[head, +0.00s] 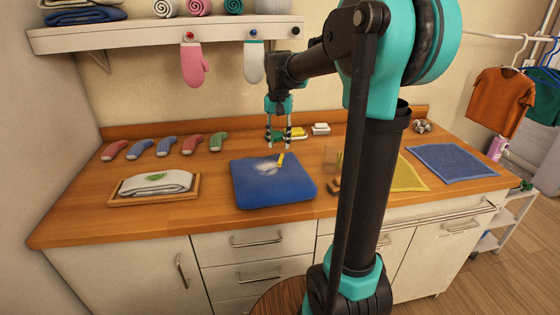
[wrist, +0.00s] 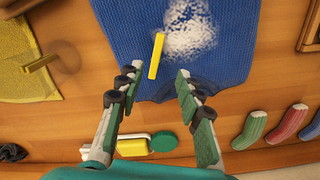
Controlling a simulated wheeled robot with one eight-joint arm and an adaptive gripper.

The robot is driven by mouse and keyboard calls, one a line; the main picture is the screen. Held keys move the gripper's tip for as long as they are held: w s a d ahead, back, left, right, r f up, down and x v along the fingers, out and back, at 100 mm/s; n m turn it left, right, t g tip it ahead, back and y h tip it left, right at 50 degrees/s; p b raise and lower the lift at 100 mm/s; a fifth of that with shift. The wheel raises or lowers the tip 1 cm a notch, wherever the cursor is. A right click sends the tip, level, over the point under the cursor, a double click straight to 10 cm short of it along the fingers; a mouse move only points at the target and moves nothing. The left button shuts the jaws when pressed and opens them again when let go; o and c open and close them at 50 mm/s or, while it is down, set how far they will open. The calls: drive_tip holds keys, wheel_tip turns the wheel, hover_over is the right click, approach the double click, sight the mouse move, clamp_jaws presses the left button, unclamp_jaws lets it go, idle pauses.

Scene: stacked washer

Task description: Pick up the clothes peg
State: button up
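The clothes peg appears to be the slim yellow piece (head: 281,159) lying on the folded blue towel (head: 262,190), beside a white powdery patch (head: 264,168). In the wrist view the yellow peg (wrist: 156,56) lies just beyond the fingertips, between their lines and nearer the left finger. My gripper (head: 279,147) points down above the towel's back edge. In the wrist view my gripper (wrist: 157,74) is open, its two fingers wide apart with nothing between them.
A yellow sponge (head: 298,132) and a white block (head: 320,128) lie behind. A brown piece (head: 334,187) is right of the towel. A wooden tray (head: 113,200) and several socks (head: 166,147) are left. Mittens (head: 194,64) hang from the shelf above.

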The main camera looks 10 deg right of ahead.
sight(281, 157)
drive_tip(key=shift+d+f, duration=0.2)
drive_tip(key=shift+f, duration=1.15)
drive_tip(key=shift+d+f, duration=0.15)
drive_tip(key=shift+f, duration=1.2)
drive_tip(key=c, duration=0.8)
